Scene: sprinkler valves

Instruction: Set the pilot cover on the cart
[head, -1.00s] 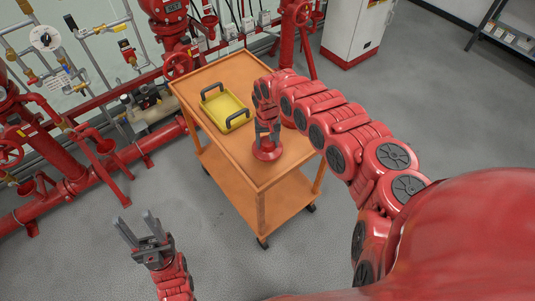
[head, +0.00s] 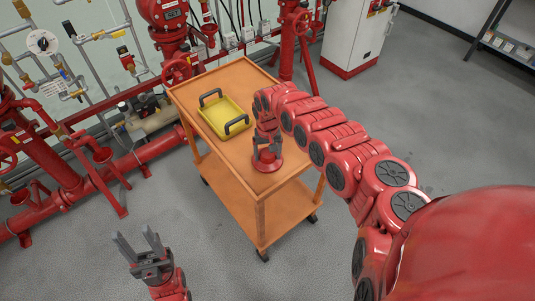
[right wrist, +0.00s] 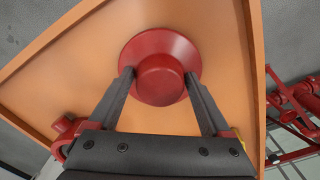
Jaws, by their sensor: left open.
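The pilot cover looks to be the red, round, flared piece (head: 267,165) on the top of the orange cart (head: 236,190). In the right wrist view the pilot cover (right wrist: 160,52) shows its wide rim and raised middle against the cart top. My right gripper (head: 267,153) is over it, one finger on each side of the raised middle. I cannot tell whether the fingers (right wrist: 159,77) press on it or stand just clear. My left gripper (head: 145,245) is open and empty above the floor, left of the cart.
A yellow tray (head: 223,120) with dark handles lies on the cart top, behind the cover. Red pipes and valves (head: 55,150) line the wall at the left and back. A white cabinet (head: 354,38) stands behind. The grey floor right of the cart is clear.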

